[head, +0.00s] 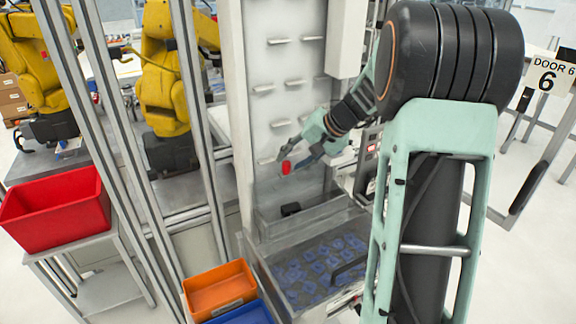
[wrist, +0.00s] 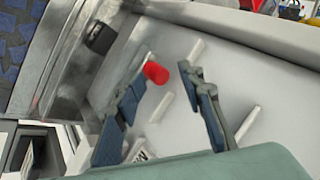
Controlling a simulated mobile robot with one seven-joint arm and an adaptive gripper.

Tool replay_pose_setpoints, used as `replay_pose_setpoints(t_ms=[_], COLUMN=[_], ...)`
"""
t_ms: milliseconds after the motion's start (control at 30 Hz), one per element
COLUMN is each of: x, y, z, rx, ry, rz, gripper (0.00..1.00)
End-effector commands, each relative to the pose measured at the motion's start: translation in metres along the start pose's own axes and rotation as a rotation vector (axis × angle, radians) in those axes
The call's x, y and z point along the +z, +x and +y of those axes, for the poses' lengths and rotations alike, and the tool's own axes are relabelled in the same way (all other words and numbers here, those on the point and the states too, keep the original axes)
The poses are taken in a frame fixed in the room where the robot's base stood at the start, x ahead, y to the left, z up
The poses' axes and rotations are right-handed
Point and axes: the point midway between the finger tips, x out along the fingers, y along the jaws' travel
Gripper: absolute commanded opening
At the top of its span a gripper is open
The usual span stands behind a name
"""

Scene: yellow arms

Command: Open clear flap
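My gripper (head: 289,161) is in front of the pale upright panel, above the clear-walled bin. Its two dark fingers stand apart in the wrist view (wrist: 166,66). A small red cylinder (head: 286,168) shows by the fingertips. In the wrist view the red cylinder (wrist: 156,73) appears between them, close to the left finger; I cannot tell whether they touch. The clear flap (head: 318,226) seems to be the see-through cover on the bin, its edges hard to make out. A dark curved handle (head: 349,267) is at the bin's right, apart from my gripper.
Blue parts (head: 312,265) lie in the bin; they also show in the wrist view (wrist: 18,45). A black block (head: 291,209) sits at its back. Orange (head: 219,290) and blue (head: 243,315) bins stand left. Metal posts and yellow arms (head: 163,80) are further left.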

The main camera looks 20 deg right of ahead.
Motion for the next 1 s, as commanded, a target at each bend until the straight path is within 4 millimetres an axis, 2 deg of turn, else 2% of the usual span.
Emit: replay_pose_setpoints(t_ms=[33, 200, 400, 567, 1000], x=[-0.002, -0.001, -0.001, -0.001, -0.001], y=[-0.013, -0.049, -0.075, -0.081, -0.081], z=[0.001, 0.003, 0.004, 0.004, 0.005], rx=[0.002, 0.004, 0.004, 0.005, 0.007], ry=[0.000, 0.003, 0.004, 0.005, 0.005], rz=[0.006, 0.005, 0.004, 0.002, 0.002], gripper=[0.36, 0.36, 0.36, 0.36, 0.36])
